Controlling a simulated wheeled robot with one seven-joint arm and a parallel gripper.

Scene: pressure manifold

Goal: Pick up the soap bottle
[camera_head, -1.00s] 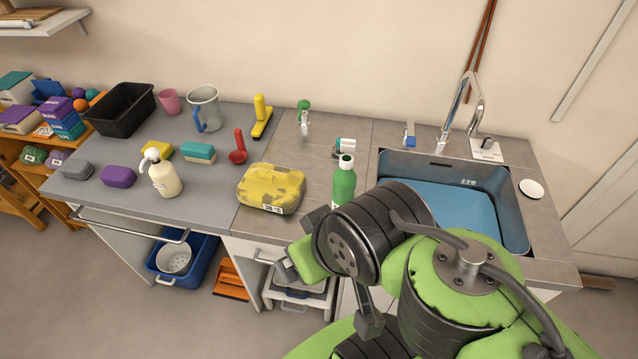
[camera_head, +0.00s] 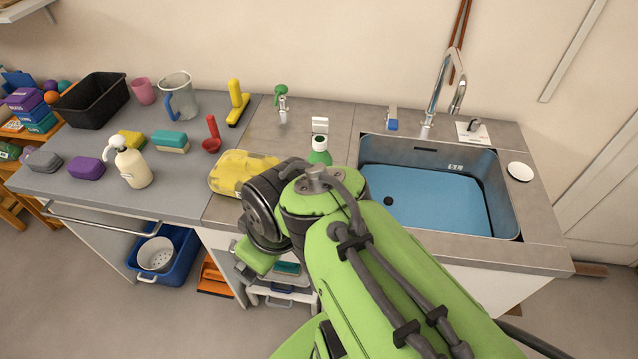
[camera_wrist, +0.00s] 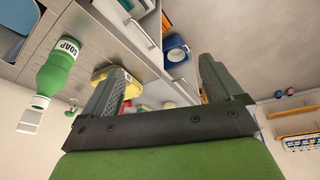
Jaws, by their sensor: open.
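The soap bottle is green with a white top. In the wrist view the bottle (camera_wrist: 56,70) shows a SOAP label, at the left, outside the fingers. In the head view the bottle (camera_head: 320,157) stands on the steel counter left of the sink, its lower part hidden by my arm. A white piece shows just behind its top; I cannot tell if it is joined. My gripper (camera_wrist: 163,88) is open, fingers wide apart, with nothing between them. In the head view its fingers are hidden; my wrist is in front of the counter, left of the bottle.
A cream pump bottle (camera_head: 131,166) stands farther left. The sink (camera_head: 507,205) is at right. A green-topped tap (camera_head: 282,104) stands behind.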

